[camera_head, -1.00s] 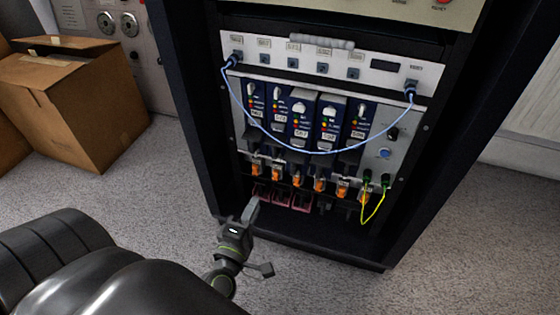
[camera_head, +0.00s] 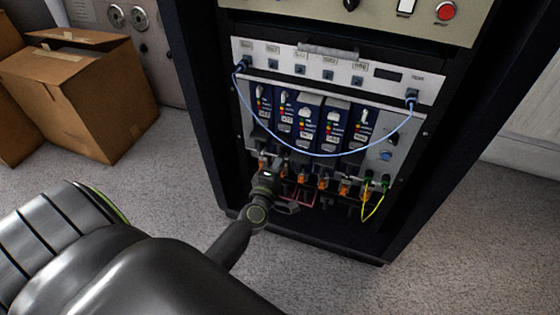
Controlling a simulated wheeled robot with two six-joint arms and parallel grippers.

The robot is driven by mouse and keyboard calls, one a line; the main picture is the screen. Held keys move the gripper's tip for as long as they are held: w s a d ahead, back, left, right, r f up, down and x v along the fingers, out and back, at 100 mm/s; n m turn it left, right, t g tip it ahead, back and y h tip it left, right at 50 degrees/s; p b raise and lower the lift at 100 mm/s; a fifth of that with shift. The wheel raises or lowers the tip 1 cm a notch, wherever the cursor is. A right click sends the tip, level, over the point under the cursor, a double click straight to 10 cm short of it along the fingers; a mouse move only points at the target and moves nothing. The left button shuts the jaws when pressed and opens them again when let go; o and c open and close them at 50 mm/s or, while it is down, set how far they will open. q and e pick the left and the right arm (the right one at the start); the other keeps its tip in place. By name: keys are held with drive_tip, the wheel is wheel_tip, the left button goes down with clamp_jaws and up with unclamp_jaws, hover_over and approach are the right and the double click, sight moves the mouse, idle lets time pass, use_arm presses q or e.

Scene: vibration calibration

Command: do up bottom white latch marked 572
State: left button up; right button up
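The rack holds a row of blue modules (camera_head: 309,117) with white levers and small white labels. The labels are too small to read, so I cannot tell which latch is marked 572. Below the modules is a row of orange connectors (camera_head: 323,183). My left gripper (camera_head: 270,168) is at the lower left of this row, in front of the leftmost modules' bottom ends. It hides the connectors and any latch there. I cannot tell whether its fingers are open or touch anything. My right gripper is not in view.
A blue cable (camera_head: 318,155) hangs in a loop across the modules. A yellow-green cable (camera_head: 374,208) hangs at the lower right. The dark cabinet frame (camera_head: 205,120) bounds the rack. A cardboard box (camera_head: 85,100) stands on the floor at left.

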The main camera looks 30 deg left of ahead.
use_arm(q)
drive_tip(key=shift+w, duration=0.2)
clamp_jaws()
